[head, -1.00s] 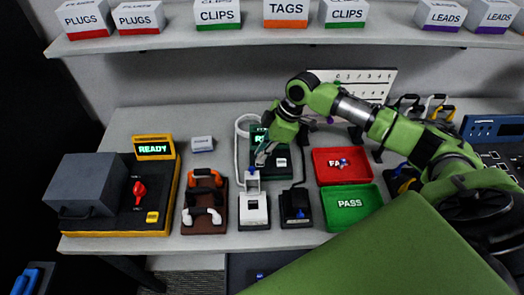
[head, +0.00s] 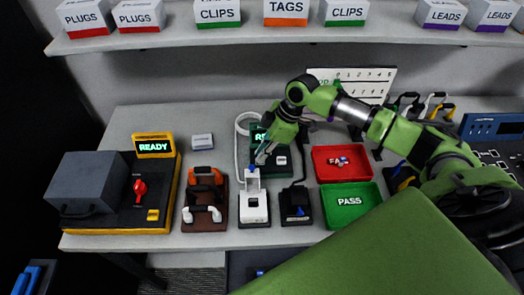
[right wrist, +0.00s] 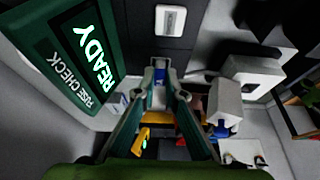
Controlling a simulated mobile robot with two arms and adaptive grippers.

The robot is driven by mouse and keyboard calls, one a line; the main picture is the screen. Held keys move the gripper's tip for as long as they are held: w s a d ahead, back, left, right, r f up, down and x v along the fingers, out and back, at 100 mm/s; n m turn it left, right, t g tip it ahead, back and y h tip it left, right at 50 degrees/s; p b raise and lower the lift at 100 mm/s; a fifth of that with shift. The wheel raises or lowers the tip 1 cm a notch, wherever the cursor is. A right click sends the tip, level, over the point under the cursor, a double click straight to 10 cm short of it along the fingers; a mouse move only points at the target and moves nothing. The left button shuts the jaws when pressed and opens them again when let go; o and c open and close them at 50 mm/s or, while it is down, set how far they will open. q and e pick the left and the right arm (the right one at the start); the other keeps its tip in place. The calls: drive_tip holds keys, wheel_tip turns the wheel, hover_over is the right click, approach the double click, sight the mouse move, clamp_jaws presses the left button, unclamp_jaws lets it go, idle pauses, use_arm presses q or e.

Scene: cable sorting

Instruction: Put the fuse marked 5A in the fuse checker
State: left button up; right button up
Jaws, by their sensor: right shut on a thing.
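The fuse checker (head: 262,138) is the dark green device with a lit screen at the middle back of the table. In the right wrist view its screen (right wrist: 97,58) reads READY, with FUSE CHECK beside it. My right gripper (head: 263,156) is over the checker's front. A small blue piece (right wrist: 159,98) shows between the fingers, probably the fuse. Its marking cannot be read, and contact with the checker cannot be told. My left gripper is not in view.
A white device (head: 254,212) and a black one (head: 295,211) stand in front. A brown clip holder (head: 190,222) and a yellow-edged READY station (head: 165,215) are left.

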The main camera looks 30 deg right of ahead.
drive_tip(key=shift+f, duration=0.15)
idle(0.5)
drive_tip(key=o, duration=0.8)
drive_tip(key=shift+o, duration=0.7)
drive_tip(key=o, duration=0.5)
drive_tip(key=shift+c, duration=0.2)
wheel_tip(320, 180, up, 8)
drive_tip(key=p, duration=0.8)
